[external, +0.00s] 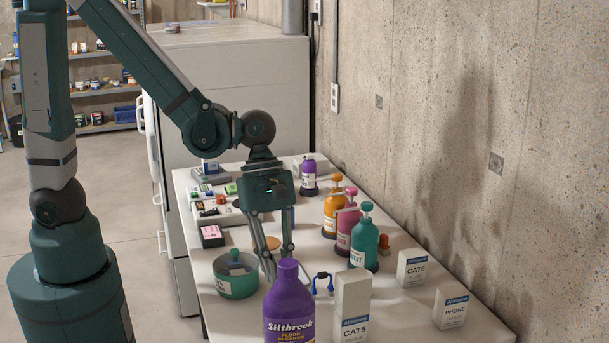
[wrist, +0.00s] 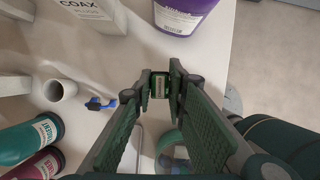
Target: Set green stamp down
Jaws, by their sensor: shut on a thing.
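My gripper (external: 281,268) is low over the table (external: 207,278), between the green pot and the purple bottle. In the wrist view, my gripper (wrist: 159,88) is shut on a small green stamp (wrist: 159,85) with a pale face or label. The stamp is hidden in the external view. I cannot tell whether it touches the tabletop.
A purple cleaner bottle (external: 288,310) stands close in front, and a green pot (external: 235,280) is to the left. Small items, including a pink-labelled box (external: 211,236), lie farther back.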

